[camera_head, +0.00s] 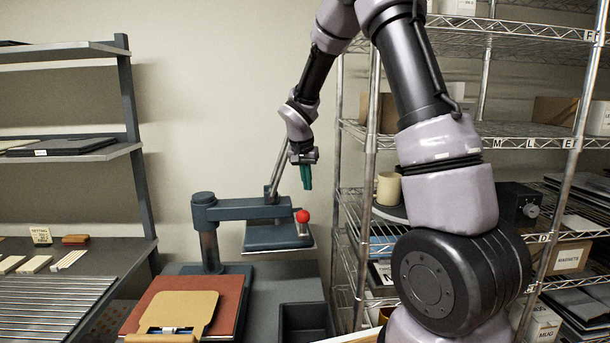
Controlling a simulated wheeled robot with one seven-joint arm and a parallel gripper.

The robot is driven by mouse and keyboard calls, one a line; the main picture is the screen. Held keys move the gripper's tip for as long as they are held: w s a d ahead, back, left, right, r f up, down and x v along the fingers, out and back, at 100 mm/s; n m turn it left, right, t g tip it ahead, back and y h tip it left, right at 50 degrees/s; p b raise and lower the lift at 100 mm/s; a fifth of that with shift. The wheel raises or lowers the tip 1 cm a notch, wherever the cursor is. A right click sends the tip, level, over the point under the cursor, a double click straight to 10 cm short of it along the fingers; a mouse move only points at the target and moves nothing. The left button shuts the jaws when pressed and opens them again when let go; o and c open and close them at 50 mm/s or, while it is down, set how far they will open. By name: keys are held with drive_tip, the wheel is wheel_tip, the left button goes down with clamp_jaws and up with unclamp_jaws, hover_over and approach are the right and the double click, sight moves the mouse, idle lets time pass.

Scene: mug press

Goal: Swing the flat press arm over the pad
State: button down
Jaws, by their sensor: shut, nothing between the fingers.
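The flat press arm (243,209) is a dark blue-grey beam that reaches right from an upright post (209,248). Its flat plate (270,238) hangs at the right end, off to the right of the pad and not over it. A red knob (302,216) stands at the plate's right side, and a grey lever (279,163) rises from the arm. The reddish-brown pad (228,293) lies at the front left with a tan sheet on it. My gripper (307,183) points down with its teal fingers shut and empty, above the red knob and apparently apart from it.
A tan sheet (190,309) with a clip-like piece at its front covers part of the pad. A dark open bin (305,320) stands right of the pad. Shelving (128,130) is at left; a wire rack (350,130) with a cream cup (389,188) is close at right.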

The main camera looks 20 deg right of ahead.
drive_tip(key=shift+s+a+f, duration=0.2)
drive_tip(key=shift+s+f, duration=0.1)
drive_tip(key=shift+f, duration=0.65)
drive_tip(key=shift+s+a+f, duration=0.2)
drive_tip(key=shift+s+f, duration=0.1)
drive_tip(key=shift+f, duration=0.6)
drive_tip(key=shift+s+a+f, duration=0.2)
drive_tip(key=shift+s+f, duration=0.1)
drive_tip(key=shift+f, duration=0.65)
drive_tip(key=shift+s, duration=0.1)
